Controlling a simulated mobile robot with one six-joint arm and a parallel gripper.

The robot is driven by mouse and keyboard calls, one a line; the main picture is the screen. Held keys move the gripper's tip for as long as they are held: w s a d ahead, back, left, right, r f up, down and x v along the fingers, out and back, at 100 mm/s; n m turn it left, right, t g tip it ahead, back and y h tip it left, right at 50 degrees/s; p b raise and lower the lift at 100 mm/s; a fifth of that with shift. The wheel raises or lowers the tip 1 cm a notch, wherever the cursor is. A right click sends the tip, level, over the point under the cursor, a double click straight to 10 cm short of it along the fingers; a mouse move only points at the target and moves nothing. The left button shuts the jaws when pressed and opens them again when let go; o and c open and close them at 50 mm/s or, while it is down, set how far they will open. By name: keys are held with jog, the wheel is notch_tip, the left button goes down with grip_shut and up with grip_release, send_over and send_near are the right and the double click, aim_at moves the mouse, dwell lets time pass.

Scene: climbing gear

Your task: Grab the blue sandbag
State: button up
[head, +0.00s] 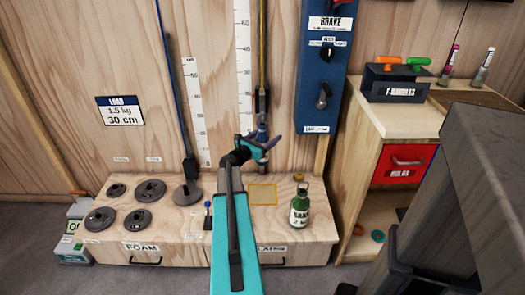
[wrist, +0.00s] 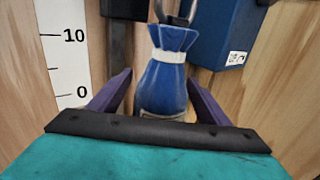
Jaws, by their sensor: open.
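The blue sandbag (wrist: 165,88) hangs upright in the middle of the wrist view, with a white tie round its neck and a dark metal loop above it. My gripper (wrist: 160,76) is open, with one purple finger on each side of the sandbag. A gap shows between the bag and the fingers. In the head view my gripper (head: 261,143) is in front of the wooden panel, and the sandbag (head: 262,130) is mostly hidden by it, below a hook on a yellow cord. The bag's bottom is partly hidden by my gripper's body in the wrist view.
A blue brake box (head: 323,70) is on the panel to the right. Below is a wooden bench (head: 175,225) with several dark weight discs (head: 137,220) and a green bottle (head: 300,206). A yellow-outlined square (head: 262,194) on the bench is clear. Height scales (head: 243,60) stand behind.

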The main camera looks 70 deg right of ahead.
jog(key=shift+s+d, duration=0.1)
jog(key=shift+d, duration=0.1)
dwell(0.4)
grip_shut()
jog(key=shift+r, duration=0.1)
